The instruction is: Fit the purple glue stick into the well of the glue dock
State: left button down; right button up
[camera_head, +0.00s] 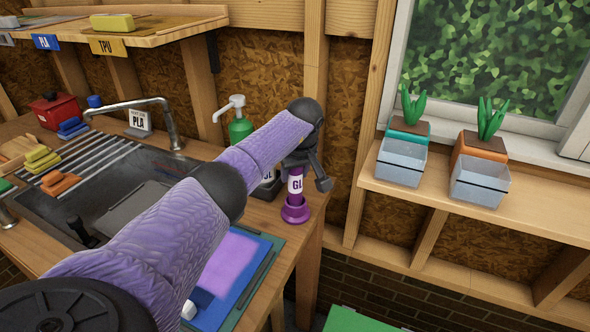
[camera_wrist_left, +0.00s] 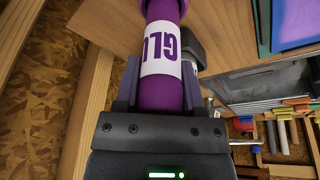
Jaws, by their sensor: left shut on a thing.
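The purple glue stick (camera_head: 295,186), with a white label and a flared purple foot, is upright in the head view near the counter's right end. My left gripper (camera_head: 299,162) is shut on it from above. The left wrist view shows the stick (camera_wrist_left: 162,93) between the two dark fingers. A dark block with a white label (camera_head: 268,177), apparently the glue dock, stands just left of the stick, partly behind my arm. Its well is hidden. The stick appears beside the block; I cannot tell whether its foot touches the counter. My right gripper is out of view.
A green pump bottle (camera_head: 239,126) stands behind my arm. A sink (camera_head: 110,199) with a tap (camera_head: 172,128) lies to the left. A blue mat (camera_head: 243,290) lies in front. The wooden counter (camera_head: 262,213) ends just right of the stick.

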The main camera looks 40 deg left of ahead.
aim_at(298, 187)
pick_arm(q)
jog(key=shift+c, duration=0.5)
grip_release()
jog(key=d+p, duration=0.1)
jog(key=p, duration=0.1)
jog(key=s+d+p, duration=0.1)
jog(key=p, duration=0.1)
jog(key=shift+s+d+r, duration=0.15)
jog(key=shift+r, duration=0.25)
jog(key=shift+s+d+f, duration=0.1)
jog(key=shift+d+f, duration=0.1)
jog(key=shift+f, duration=0.2)
